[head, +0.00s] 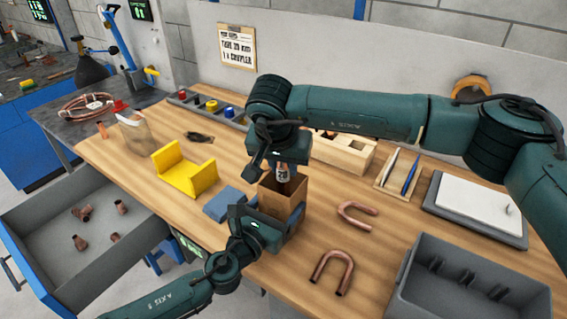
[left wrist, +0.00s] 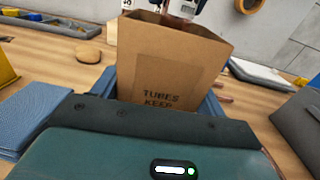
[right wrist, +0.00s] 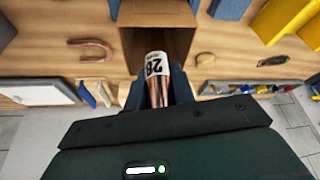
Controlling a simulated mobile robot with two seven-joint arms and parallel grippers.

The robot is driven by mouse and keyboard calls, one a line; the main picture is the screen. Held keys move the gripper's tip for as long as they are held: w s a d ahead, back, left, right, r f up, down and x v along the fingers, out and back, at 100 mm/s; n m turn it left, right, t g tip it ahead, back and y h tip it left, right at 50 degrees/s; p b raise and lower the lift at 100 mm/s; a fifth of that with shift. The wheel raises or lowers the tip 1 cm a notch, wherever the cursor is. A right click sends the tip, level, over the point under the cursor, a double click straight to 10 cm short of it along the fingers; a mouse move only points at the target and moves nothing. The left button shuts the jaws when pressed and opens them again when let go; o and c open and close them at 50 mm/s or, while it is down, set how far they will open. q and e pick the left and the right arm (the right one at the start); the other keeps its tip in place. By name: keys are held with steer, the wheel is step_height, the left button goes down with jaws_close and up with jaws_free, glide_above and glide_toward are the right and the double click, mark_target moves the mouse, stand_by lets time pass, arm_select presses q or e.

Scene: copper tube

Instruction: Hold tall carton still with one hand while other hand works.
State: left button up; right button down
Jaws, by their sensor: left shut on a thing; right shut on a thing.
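The tall brown carton (head: 286,196) stands open-topped near the front of the bench; its printed side faces the left wrist view (left wrist: 170,72). My left gripper (head: 270,222) is shut on the carton's lower part, with a finger on either side. The labelled part shows just over the opening in the head view. Whether the tube ends reach inside the carton is hard to tell.
Two copper U-bends (head: 332,270) lie right of the carton. A grey bin (head: 460,285) is at front right. A yellow cradle (head: 183,172) and blue cloth (head: 222,203) lie to the left. An open drawer (head: 60,225) holds several copper fittings.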

steer(key=shift+w+d, duration=0.1)
steer(key=shift+d, duration=0.05)
steer(key=shift+w+d, duration=0.2)
steer(key=shift+d, duration=0.8)
steer(key=c, duration=1.1)
jaws_free()
steer(key=shift+r, duration=0.1)
steer(key=v, duration=1.2)
